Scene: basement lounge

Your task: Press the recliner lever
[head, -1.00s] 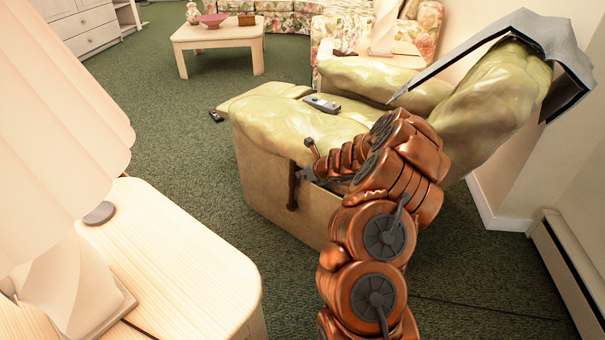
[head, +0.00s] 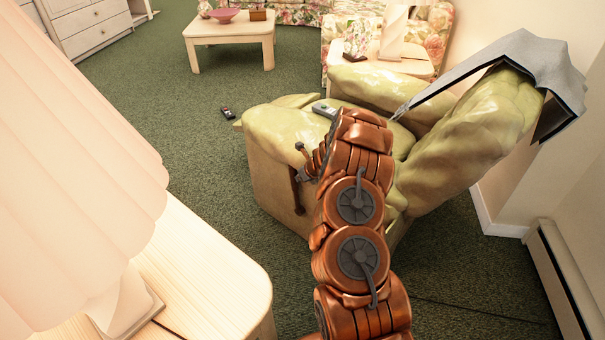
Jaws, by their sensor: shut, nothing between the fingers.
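The recliner (head: 273,150) is olive-green leather and stands in the middle, its back toward the right. A dark brown upright lever (head: 297,192) shows on its near side panel. My gripper (head: 304,174) is shut and empty, at the upper part of the lever. My arm hides part of the gripper and the side panel behind it, so I cannot tell whether the gripper touches the lever.
A wooden side table (head: 215,285) with a large lamp (head: 75,170) fills the left front. A grey remote (head: 323,110) lies on the recliner, a dark one (head: 227,113) on the carpet. A baseboard heater (head: 560,275) runs along the right wall. Carpet at left is open.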

